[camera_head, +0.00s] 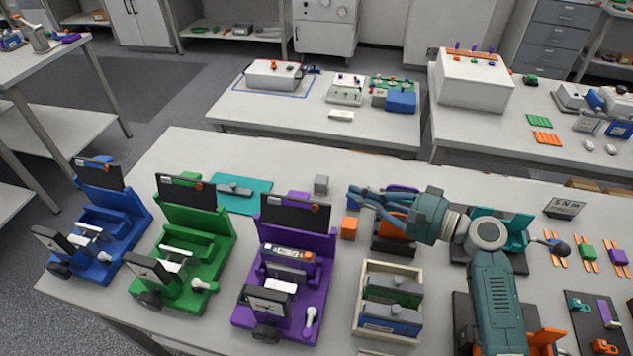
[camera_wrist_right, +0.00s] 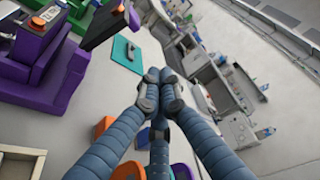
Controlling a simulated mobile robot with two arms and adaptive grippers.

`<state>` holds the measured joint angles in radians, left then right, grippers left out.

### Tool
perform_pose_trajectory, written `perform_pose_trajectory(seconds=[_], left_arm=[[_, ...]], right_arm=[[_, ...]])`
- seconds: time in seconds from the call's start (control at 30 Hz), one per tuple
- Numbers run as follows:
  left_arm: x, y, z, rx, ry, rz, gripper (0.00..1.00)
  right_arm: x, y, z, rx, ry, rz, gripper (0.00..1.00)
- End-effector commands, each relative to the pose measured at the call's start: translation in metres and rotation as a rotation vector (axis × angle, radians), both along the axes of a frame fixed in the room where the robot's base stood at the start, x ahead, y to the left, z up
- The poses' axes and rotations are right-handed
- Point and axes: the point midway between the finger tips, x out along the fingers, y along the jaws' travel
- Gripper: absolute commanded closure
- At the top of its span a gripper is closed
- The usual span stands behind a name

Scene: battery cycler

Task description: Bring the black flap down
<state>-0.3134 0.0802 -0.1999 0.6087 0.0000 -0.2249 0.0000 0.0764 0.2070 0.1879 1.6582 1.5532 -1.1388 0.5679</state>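The purple station (camera_head: 307,300) stands on the table with its black flap (camera_head: 295,212) raised at the back. A grey battery with an orange end (camera_head: 287,254) sits in this station. The flap also shows in the wrist view (camera_wrist_right: 103,27), at upper left. Blue and green stations beside it also have raised black flaps: one on the green (camera_head: 186,190) and one on the blue (camera_head: 98,173). My right gripper (camera_head: 352,198) is to the right of the purple flap, apart from it. Its fingertips meet in the wrist view (camera_wrist_right: 160,82) with nothing seen between them. My left gripper is not in view.
An orange cube (camera_head: 349,228) and a grey cube (camera_head: 321,184) lie near my right gripper. A wooden box (camera_head: 361,303) with batteries stands right of the purple station. A teal mat (camera_head: 257,203) lies behind the stations.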

Motion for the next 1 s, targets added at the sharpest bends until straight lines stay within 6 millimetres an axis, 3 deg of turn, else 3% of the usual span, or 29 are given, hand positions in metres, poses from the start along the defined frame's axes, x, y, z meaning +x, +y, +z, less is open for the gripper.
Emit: perform_pose_trajectory(seconds=[0.27,0.47,0.7,0.8,1.0], left_arm=[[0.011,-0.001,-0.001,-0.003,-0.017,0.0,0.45],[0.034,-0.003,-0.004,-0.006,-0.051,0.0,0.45],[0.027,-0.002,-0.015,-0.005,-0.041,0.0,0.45],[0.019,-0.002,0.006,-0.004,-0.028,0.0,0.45],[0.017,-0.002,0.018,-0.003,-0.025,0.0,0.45]], right_arm=[[0.007,0.01,-0.001,0.002,-0.001,0.0,1.0],[0.029,0.041,-0.005,0.004,-0.001,0.002,1.0],[0.06,0.082,-0.011,0.002,-0.003,0.001,1.0],[0.045,0.086,0.0,0.002,0.004,0.0,1.0],[0.027,0.091,0.003,0.001,0.001,0.0,1.0]])
